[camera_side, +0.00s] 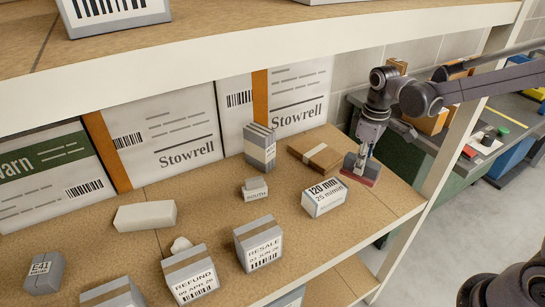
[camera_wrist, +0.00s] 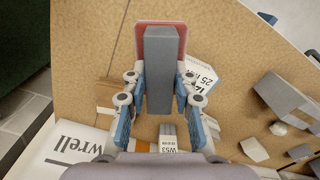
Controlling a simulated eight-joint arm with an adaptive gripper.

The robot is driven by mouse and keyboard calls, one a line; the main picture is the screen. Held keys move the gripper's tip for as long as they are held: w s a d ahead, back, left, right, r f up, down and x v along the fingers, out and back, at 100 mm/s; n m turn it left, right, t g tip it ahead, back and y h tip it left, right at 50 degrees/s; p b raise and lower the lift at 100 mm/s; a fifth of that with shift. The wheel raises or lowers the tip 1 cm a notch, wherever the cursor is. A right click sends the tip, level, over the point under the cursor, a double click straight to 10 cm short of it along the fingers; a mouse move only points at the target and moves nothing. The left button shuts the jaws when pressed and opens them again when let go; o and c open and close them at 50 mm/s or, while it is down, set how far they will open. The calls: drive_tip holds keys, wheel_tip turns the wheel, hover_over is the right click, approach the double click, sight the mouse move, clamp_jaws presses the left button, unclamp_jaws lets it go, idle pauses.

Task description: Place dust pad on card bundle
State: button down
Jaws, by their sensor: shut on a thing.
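The dust pad, a grey block on a red base (camera_side: 357,176), is held in my gripper (camera_side: 364,158) at the right end of the shelf. In the wrist view the grey block of the dust pad (camera_wrist: 160,70) lies between the fingers of my gripper (camera_wrist: 160,85), with the red base showing beyond it. The pad is upright and close above or on the shelf; I cannot tell whether it touches. The card bundle (camera_side: 305,146), a flat brown stack with a pale band, lies just left of and behind the pad, apart from it. Its top is bare.
A white "120 mm" box (camera_side: 324,198) stands in front of the bundle. A grey striped box (camera_side: 260,147) stands left of it, before large Stowrell cartons (camera_side: 299,97). Several small boxes fill the shelf's left and front. The upper shelf (camera_side: 280,50) hangs above; an upright (camera_side: 460,120) stands right.

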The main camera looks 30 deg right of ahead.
drive_tip(key=a+m, duration=0.1)
drive_tip(key=m, duration=0.1)
drive_tip(key=w+a+m, duration=0.1)
drive_tip(key=m, duration=0.1)
drive_tip(key=shift+a+m, duration=0.3)
drive_tip(key=shift+m, duration=0.1)
drive_tip(key=w+d+n, duration=0.3)
drive_tip(key=w+d, duration=0.2)
drive_tip(key=d, duration=0.3)
drive_tip(key=w+d+n, duration=0.2)
drive_tip(key=w+d, duration=0.2)
drive_tip(key=d, duration=0.4)
drive_tip(key=n, duration=1.3)
hover_over(316, 150)
drive_tip(key=shift+f, duration=3.5)
drive_tip(key=c, duration=1.1)
unclamp_jaws()
drive_tip(key=shift+f, duration=0.15)
drive_tip(key=shift+o, duration=0.2)
